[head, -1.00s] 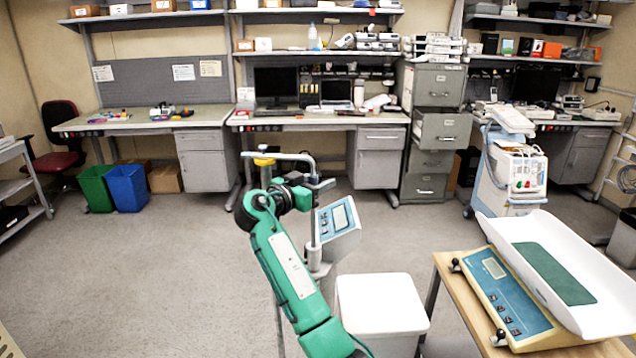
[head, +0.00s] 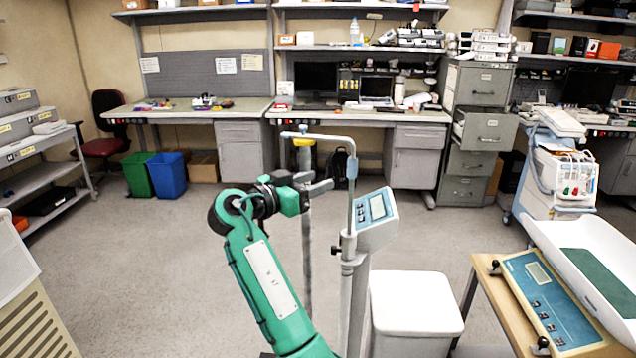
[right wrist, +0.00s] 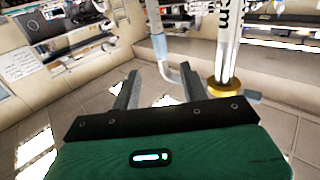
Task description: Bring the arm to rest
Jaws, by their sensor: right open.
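My right arm is green, and its gripper (head: 318,184) is open beside the grey pole stand (head: 352,205) in the head view. The gripper is to the left of the pole, close to it; I cannot tell whether they touch. A blue-and-white device with a display (head: 377,216) is on the stand. In the right wrist view, the two dark fingers of my gripper (right wrist: 160,82) are apart with nothing clearly between them. A pole with a yellow collar (right wrist: 226,86) stands just beyond the right finger. My left gripper is not in view.
A white lidded bin (head: 414,303) stands right of the stand. A wooden table (head: 484,290) with a baby scale (head: 556,300) is at the right. A grey shelf rack (head: 40,170) is at the left. The floor (head: 150,270) left of my arm is clear.

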